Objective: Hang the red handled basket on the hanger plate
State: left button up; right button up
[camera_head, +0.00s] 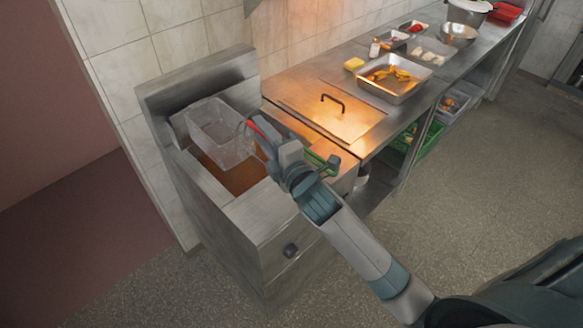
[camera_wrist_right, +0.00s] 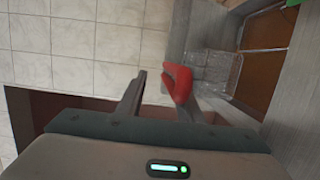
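The wire basket (camera_head: 212,128) is at the back left of the fryer, over the brown oil well. I cannot tell whether it hangs or rests there. Its red handle (camera_head: 256,124) points toward my right gripper (camera_head: 268,140). In the right wrist view the wire basket (camera_wrist_right: 212,68) lies beyond the handle (camera_wrist_right: 178,83). My right gripper's fingers (camera_wrist_right: 160,100) are apart; the handle lies close to the right-hand finger, with a gap to the other. The fryer's raised metal back (camera_head: 195,82) stands behind the basket; I cannot clearly pick out a separate hanger plate. My left gripper is not in view.
The fryer (camera_head: 258,215) has a front knob (camera_head: 290,250). To its right is a counter with a handled lid (camera_head: 330,112), a metal tray of food (camera_head: 393,80) and a yellow sponge-like block (camera_head: 354,63). Green crates (camera_head: 425,140) sit below. A tiled wall stands behind.

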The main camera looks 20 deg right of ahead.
jog(key=s+d+b, duration=0.1)
jog(key=s+d, duration=0.1)
jog(key=s, duration=1.3)
jog(key=shift+s, duration=0.15)
